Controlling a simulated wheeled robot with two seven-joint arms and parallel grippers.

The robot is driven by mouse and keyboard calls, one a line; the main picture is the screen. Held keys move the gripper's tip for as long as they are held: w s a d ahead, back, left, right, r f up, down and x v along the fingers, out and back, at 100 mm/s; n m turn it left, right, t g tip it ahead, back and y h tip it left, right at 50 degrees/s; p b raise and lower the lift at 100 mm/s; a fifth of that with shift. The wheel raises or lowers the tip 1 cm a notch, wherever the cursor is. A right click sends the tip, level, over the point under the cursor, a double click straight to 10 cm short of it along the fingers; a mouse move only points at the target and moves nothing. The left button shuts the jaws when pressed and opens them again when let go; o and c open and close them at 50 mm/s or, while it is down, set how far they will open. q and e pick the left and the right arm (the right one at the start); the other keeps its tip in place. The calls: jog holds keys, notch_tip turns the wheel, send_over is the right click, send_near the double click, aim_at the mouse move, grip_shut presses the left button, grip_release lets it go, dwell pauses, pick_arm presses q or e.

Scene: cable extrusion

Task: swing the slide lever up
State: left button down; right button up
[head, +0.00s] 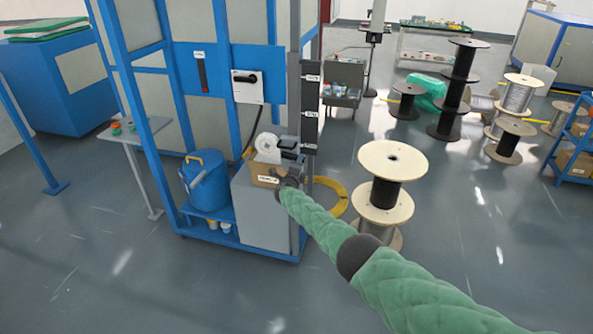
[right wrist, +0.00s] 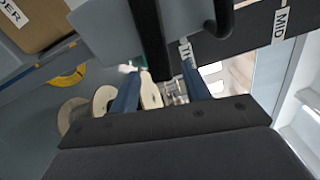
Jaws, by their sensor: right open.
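A dark upright slide panel (head: 310,105) with white labels stands on the front post of the blue machine frame. In the right wrist view part of this panel (right wrist: 258,38) shows its "MID" label. A black bar-shaped handle (right wrist: 150,40), which looks like the slide lever, is just ahead of my right gripper (right wrist: 158,76). Its fingers are apart, with nothing held between them; whether they touch the handle I cannot tell. In the head view my right gripper (head: 289,160) is small and dark near the panel's lower end. My left gripper does not show.
A cardboard box (head: 265,174) with a white roll (head: 267,142) sits close beside the post. A blue bucket (head: 206,182) stands on the frame's lower shelf. A large spool (head: 392,160) stands to the right. Open floor lies in front.

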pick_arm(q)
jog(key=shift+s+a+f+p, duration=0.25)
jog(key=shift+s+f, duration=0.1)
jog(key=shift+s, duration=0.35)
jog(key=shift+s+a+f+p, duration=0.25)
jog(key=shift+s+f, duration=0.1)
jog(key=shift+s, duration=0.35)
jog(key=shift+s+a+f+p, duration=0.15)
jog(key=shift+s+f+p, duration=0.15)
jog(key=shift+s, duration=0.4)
pick_arm(e)
jog(key=v, duration=0.7)
jog(key=shift+r, duration=0.1)
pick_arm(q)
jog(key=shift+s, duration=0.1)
